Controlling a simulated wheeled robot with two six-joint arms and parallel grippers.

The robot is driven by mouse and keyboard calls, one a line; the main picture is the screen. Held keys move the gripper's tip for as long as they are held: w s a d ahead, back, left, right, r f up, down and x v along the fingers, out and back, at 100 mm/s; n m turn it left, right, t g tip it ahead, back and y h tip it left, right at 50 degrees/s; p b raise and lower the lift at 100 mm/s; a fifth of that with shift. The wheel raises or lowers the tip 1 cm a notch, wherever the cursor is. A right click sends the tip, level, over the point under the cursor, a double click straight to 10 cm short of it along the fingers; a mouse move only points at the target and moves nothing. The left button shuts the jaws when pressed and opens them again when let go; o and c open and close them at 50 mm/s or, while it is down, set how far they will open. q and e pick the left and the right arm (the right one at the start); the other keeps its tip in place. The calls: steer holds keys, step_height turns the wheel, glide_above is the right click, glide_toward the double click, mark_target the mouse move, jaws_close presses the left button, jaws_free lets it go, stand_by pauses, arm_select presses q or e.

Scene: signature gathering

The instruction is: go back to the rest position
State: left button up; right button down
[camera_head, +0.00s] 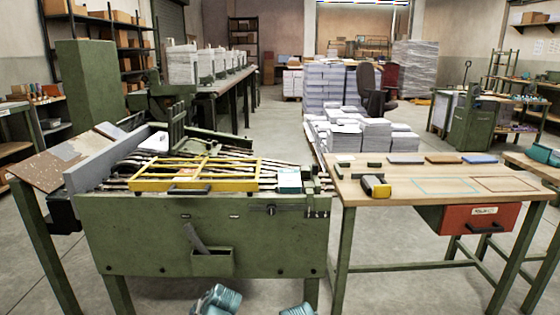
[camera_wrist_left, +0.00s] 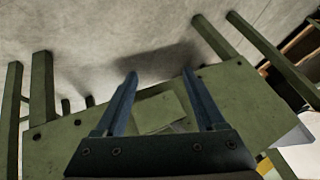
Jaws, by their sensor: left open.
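My left gripper (camera_wrist_left: 160,73) shows in the left wrist view. Its two blue-grey fingers are spread apart with nothing between them. Beyond the fingers is the green front panel of the machine (camera_wrist_left: 225,85), with a small box-like holder (camera_wrist_left: 158,112) on it seen between the fingers. I cannot tell the exact gap to the panel. In the head view only teal parts of my own body show at the bottom edge; neither gripper can be made out there. My right gripper is not seen in either view.
The green gathering machine (camera_head: 130,235) with a yellow frame (camera_head: 198,187) stands in front at left. A wooden-topped table (camera_head: 440,172) stands to its right, holding a yellow-black tool (camera_head: 376,186). A red drawer (camera_head: 473,217) hangs beneath. Stacked paper (camera_head: 352,135) stands behind. Bare floor shows below.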

arm_select(q)
steer(key=s+d+f+g+h, duration=0.4)
steer(key=s+f+g+h, duration=0.1)
steer(key=s, duration=0.5)
steer(key=s+d+r+m+g+y+p, duration=0.1)
steer(key=s+d+r+m, duration=0.15)
steer(key=d, duration=0.25)
steer(key=s+d+r+m+p, duration=0.1)
steer(key=s+d+m+p, duration=0.15)
steer(key=d, duration=0.35)
step_height(320, 180, up, 38)
steer(key=p, duration=3.7)
steer(key=shift+s+f, duration=0.2)
steer(key=shift+s, duration=0.25)
